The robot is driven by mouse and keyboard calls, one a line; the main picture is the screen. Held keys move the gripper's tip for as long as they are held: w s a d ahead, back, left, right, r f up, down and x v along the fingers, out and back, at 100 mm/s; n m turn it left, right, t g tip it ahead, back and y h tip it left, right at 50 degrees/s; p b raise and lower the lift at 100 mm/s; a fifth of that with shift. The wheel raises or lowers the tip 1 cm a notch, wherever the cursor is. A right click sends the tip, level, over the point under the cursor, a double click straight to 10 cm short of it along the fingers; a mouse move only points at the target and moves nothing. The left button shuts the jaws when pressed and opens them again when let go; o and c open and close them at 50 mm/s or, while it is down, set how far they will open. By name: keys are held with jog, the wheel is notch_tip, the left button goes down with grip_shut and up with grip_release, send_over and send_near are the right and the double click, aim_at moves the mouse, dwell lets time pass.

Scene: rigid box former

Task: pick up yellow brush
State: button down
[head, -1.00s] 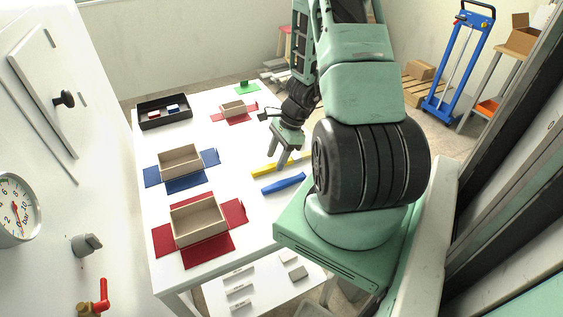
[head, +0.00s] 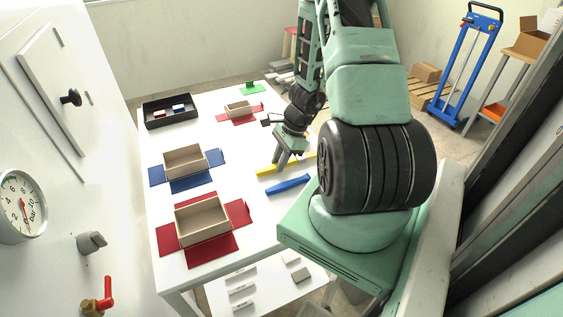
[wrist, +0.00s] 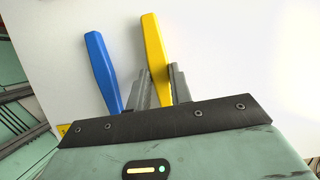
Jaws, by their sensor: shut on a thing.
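The yellow brush (head: 268,171) lies on the white table, and my gripper (head: 281,165) is over it with its fingers down around its handle. In the wrist view the yellow brush (wrist: 155,50) runs between the two grey fingers of my gripper (wrist: 161,88), which are shut on it. The far end of the brush is hidden behind my gripper body. It looks to be at table level; I cannot tell whether it is lifted. A blue brush-like tool (head: 289,185) lies beside it on the table, also in the wrist view (wrist: 103,72), to the left and apart from the fingers.
Open cardboard boxes stand on a blue sheet (head: 156,175) and red sheets (head: 168,240) at the table's left. A small box (head: 238,108) and a black tray (head: 157,123) are farther back. A green piece (head: 252,88) lies at the far edge. The table's middle is clear.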

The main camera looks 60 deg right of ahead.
notch_tip(320, 180, up, 10)
jog(key=shift+f, duration=0.15)
dwell(0.3)
dwell(1.5)
